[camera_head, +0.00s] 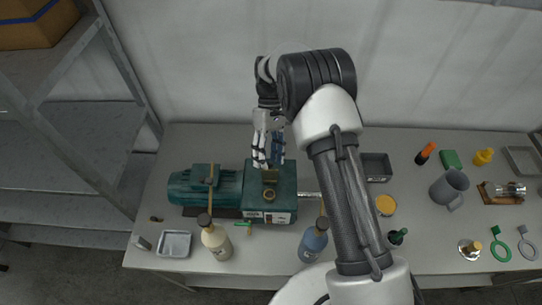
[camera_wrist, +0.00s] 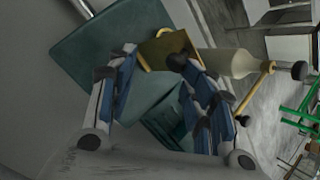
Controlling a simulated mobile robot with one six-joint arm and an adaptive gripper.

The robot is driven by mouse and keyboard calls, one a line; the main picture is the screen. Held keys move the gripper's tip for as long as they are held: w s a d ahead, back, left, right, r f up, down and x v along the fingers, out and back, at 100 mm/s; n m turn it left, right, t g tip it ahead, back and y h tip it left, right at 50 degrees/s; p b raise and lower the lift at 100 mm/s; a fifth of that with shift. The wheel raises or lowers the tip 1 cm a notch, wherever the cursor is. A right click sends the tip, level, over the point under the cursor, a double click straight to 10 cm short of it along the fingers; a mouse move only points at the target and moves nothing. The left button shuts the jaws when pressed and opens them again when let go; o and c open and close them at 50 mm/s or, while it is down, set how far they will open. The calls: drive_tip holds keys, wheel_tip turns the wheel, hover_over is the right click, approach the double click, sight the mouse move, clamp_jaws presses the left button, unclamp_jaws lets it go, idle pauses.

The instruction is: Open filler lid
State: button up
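A teal gearbox (camera_head: 283,205) with its teal motor sits on the table at left centre. A small brass-coloured plate, which looks like the filler lid (camera_head: 270,176), is at its top, with a round brass ring (camera_head: 268,195) just in front. I cannot tell how far the lid is tilted. My gripper (camera_head: 268,164) points down over the gearbox, right at the lid. In the wrist view the fingers are apart, with the lid (camera_wrist: 166,48) at and between the fingertips. Contact is unclear, and the fingers hide part of the lid.
A cream bottle (camera_head: 216,240) and a blue bottle (camera_head: 313,243) stand in front of the gearbox. A grey tray (camera_head: 174,244) lies at front left. A grey mug (camera_head: 449,187) and small tools are at right. A metal shelf (camera_head: 75,130) stands left.

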drive_tip(key=v, duration=1.2)
idle(0.4)
drive_tip(key=s+d+r+m+t+b, duration=0.55)
drive_tip(key=s+d+r+b, duration=0.35)
drive_tip(key=s+r, duration=0.2)
drive_tip(key=s+d+f+m+t+b, duration=0.1)
drive_tip(key=s+f, duration=0.4)
drive_tip(key=s, duration=0.5)
drive_tip(key=s+d+f+m+t+b, duration=0.2)
drive_tip(key=s+d+f+t+b, duration=0.2)
drive_tip(key=s, duration=0.6)
wheel_tip(320, 180, down, 2)
drive_tip(key=shift+d+f+t+b, duration=0.25)
drive_tip(key=shift+t+b, duration=0.1)
drive_tip(key=shift+b, duration=0.8)
